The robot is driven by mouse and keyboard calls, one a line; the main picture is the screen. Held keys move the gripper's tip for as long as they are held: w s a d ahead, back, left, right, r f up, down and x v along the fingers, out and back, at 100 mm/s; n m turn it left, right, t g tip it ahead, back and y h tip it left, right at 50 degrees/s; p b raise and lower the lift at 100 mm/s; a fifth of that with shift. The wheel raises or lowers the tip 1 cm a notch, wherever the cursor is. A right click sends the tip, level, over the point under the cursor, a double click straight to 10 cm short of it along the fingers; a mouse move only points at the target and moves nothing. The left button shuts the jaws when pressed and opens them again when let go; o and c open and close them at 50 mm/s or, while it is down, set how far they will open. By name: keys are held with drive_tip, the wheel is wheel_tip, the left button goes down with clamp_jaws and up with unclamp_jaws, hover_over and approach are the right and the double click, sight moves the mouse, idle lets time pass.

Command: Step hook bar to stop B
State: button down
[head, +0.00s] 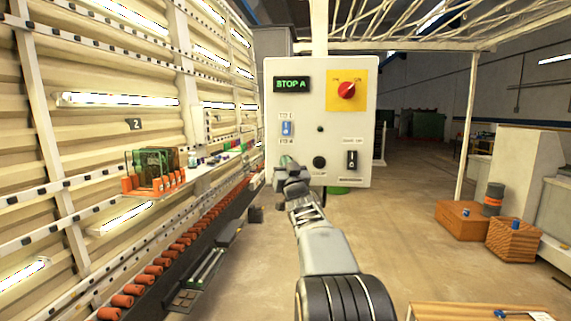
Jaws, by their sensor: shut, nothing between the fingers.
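A pale control panel (335,110) hangs facing me in the middle of the head view. Its green display (292,84) reads "STOP A". A red rotary knob (346,90) sits on a yellow plate (335,103) at the upper right. A blue rocker switch (286,129) with small labels above and below it is at the left. A round black button (319,162) and a black switch (352,160) are low on the panel. My gripper (286,162) is at the panel's lower left, below the blue switch, and is shut and empty. Whether it touches the panel cannot be told.
A rack wall with lit tubes runs along the left. A shelf (150,191) there holds glass sheets (152,165) on orange supports. A row of orange rollers (170,253) lies below. Wooden crates (463,220) stand at the right. Open floor lies behind the panel.

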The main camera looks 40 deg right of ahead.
drive_tip(key=shift+w+d, duration=0.1)
drive_tip(key=shift+d, duration=0.05)
idle(0.5)
drive_tip(key=shift+w+d, duration=0.2)
